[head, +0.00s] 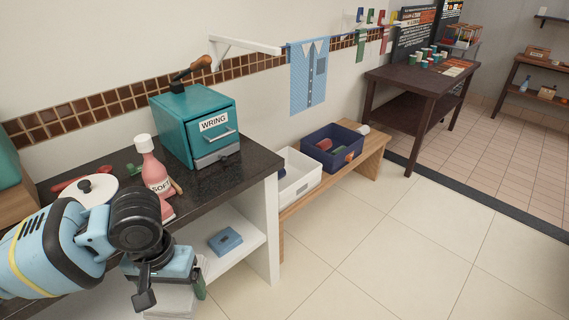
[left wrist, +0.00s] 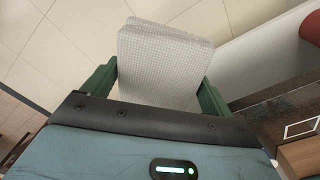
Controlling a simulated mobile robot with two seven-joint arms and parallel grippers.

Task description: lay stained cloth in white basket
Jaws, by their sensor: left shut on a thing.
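My left gripper (head: 172,293) is low at the front left in the head view, in front of the counter. It is shut on a folded pale cloth (head: 170,309). In the left wrist view the cloth (left wrist: 165,55) has a fine grey check and sits between the green fingers of the left gripper (left wrist: 155,90). No stain shows on the side I see. The white basket (head: 299,181) stands on a wooden bench right of the counter, apart from the gripper, with something dark inside. My right gripper is out of view.
A navy crate (head: 346,158) with coloured items stands beside the white basket on the bench (head: 372,154). The dark counter (head: 222,177) bears a teal wringer box (head: 196,125) and a pink soft bottle (head: 154,172). A blue folded item (head: 225,241) lies on the lower shelf. The tiled floor is clear.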

